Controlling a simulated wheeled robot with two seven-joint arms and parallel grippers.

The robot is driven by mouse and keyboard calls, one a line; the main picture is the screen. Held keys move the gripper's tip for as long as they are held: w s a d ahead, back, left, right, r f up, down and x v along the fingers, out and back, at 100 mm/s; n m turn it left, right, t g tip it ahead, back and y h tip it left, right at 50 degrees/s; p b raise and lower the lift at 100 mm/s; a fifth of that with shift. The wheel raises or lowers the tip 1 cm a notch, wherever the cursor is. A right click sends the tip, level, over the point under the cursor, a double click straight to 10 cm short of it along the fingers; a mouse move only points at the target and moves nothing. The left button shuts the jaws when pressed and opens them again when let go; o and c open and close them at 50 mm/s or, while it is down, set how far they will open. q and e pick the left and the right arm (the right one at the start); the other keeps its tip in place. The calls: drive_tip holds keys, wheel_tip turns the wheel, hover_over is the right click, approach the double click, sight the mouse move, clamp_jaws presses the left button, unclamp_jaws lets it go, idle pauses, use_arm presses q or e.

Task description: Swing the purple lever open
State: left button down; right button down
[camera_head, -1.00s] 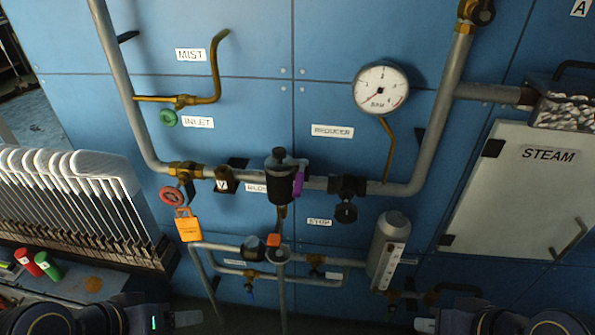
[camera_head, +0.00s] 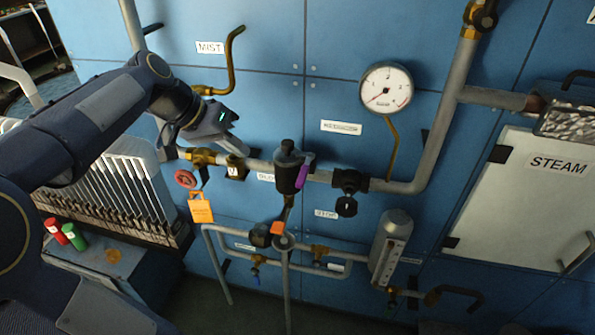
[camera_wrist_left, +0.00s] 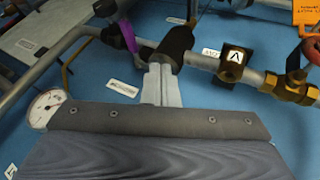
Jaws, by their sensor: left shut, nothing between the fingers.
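The purple lever (camera_head: 303,172) sits on the right side of a black cylindrical unit (camera_head: 288,172) on the grey pipe. It slants a little. My left gripper (camera_head: 236,144) is shut and empty, up and left of the unit, apart from the lever in the head view. In the left wrist view its fingers (camera_wrist_left: 160,72) are together and overlap the black unit (camera_wrist_left: 176,42). The purple lever (camera_wrist_left: 127,37) shows just left of the fingertips there. I cannot tell whether the fingers touch the unit. My right gripper is out of view.
A red handwheel (camera_head: 186,179) with an orange tag (camera_head: 201,208) hangs left of the unit. A brass valve (camera_head: 203,157) and a black valve (camera_head: 347,190) are on the same pipe. A gauge (camera_head: 386,88) is at upper right. A white rack (camera_head: 120,190) stands left, under my left arm.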

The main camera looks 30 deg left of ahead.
use_arm(q)
drive_tip(key=w+d+f, duration=0.2)
drive_tip(key=w+d+f+p, duration=0.1)
drive_tip(key=d+f, duration=0.2)
drive_tip(key=w+d+f, duration=0.2)
drive_tip(key=f, duration=0.1)
drive_tip(key=shift+w+d+p, duration=0.3)
drive_tip(key=shift+w+p, duration=0.05)
drive_tip(key=shift+p, duration=0.05)
idle(0.4)
